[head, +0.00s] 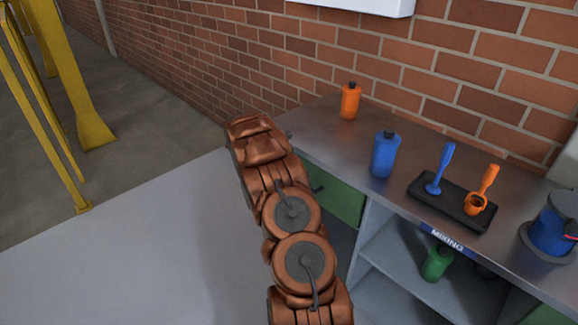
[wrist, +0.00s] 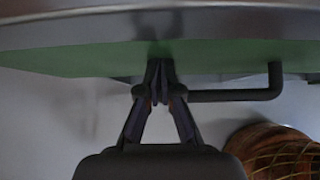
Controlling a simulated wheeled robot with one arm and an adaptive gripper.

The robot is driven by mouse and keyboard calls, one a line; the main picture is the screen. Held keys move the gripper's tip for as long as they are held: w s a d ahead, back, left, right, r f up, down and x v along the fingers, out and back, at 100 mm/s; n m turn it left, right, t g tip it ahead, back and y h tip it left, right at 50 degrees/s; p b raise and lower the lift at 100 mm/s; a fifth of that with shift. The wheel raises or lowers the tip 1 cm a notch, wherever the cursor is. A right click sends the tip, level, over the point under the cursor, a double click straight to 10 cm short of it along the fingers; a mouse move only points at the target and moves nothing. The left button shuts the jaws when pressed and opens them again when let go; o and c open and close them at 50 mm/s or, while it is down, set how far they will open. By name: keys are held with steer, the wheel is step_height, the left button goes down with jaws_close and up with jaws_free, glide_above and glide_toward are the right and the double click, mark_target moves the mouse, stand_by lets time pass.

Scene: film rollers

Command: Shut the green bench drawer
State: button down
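The green bench drawer (head: 342,203) is under the left end of the metal-topped bench, partly hidden by my arm in the head view. In the wrist view its green front (wrist: 225,58) spans the picture just below the bench top's edge. Its dark bar handle (wrist: 240,95) sticks out to the right of my fingers. My gripper (wrist: 160,72) has its fingertips together at the green front, close to the handle. I cannot tell whether they touch the front. The gripper is hidden in the head view. How far the drawer stands out is unclear.
On the bench top (head: 330,140) are an orange bottle (head: 350,102), a blue bottle (head: 384,156), a black tray (head: 425,195) with blue and orange tools, and a blue pot (head: 552,228). A green bottle (head: 437,263) stands on the shelf below. Yellow posts (head: 75,90) stand left; floor between is clear.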

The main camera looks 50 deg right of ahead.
steer(key=shift+s+d+r, duration=0.15)
steer(key=shift+s+d, duration=0.1)
steer(key=shift+d, duration=0.05)
steer(key=w+a+r, duration=0.1)
steer(key=a+r, duration=0.2)
steer(key=a, duration=0.2)
steer(key=a+r+b, duration=0.1)
steer(key=a+r, duration=0.2)
steer(key=a, duration=0.3)
steer(key=shift+w+a+r, duration=0.3)
steer(key=shift+w+r, duration=0.05)
steer(key=shift+r, duration=0.05)
